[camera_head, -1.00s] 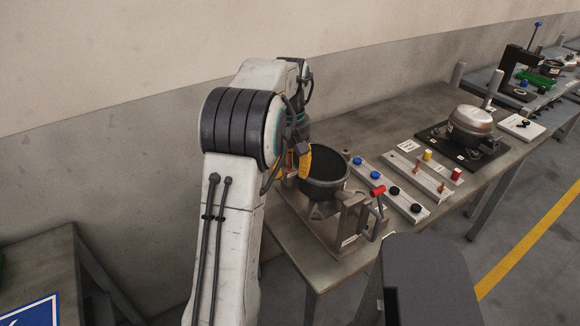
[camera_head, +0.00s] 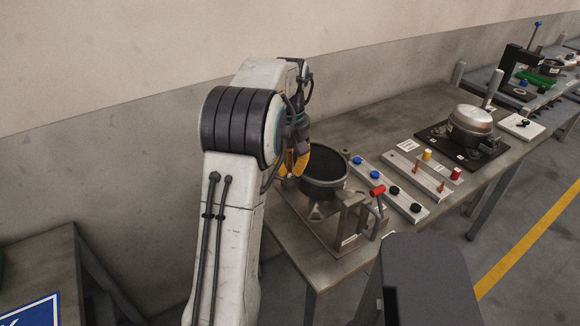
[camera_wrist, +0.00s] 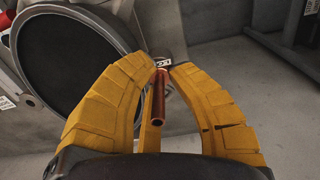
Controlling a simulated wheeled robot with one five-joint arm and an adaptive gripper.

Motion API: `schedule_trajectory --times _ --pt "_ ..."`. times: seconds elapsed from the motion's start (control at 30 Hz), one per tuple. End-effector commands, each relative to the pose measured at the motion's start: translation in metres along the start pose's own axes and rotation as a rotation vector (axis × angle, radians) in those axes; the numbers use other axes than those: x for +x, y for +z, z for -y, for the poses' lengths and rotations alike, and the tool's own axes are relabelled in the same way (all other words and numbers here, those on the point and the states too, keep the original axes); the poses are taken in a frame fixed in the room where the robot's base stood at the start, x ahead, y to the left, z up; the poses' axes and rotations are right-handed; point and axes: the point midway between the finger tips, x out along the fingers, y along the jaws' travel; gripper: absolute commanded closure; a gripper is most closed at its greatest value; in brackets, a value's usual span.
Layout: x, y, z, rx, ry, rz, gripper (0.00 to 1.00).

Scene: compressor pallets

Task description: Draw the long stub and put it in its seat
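A copper stub (camera_wrist: 158,102), a tube with its open end towards the camera, stands between the yellow fingers of my gripper (camera_wrist: 163,70) in the wrist view. The fingertips are close together at its far end. I cannot tell whether they touch it. A small grey metal piece (camera_wrist: 163,61) shows just past the tips. In the head view my gripper (camera_head: 293,172) is left of the black-topped compressor (camera_head: 323,174), pointing down, partly hidden by my arm. The stub is hidden there. The seat cannot be made out for certain.
Beside the compressor lies a rail with blue and black caps (camera_head: 392,189). Another rail (camera_head: 419,174) carries two copper pins and yellow and red caps. A red-handled clamp (camera_head: 377,191) stands at the compressor's front. A silver-domed compressor (camera_head: 470,125) stands farther right. The wall is behind.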

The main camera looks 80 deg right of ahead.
Motion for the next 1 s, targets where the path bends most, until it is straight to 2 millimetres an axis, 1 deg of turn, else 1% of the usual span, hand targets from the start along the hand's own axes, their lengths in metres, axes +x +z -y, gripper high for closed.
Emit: schedule_trajectory --times 0.57,1.0 --pt "0.000 0.000 0.000 0.000 -0.001 0.001 1.00" --pt "-0.015 0.000 0.000 0.001 0.000 0.000 1.00"
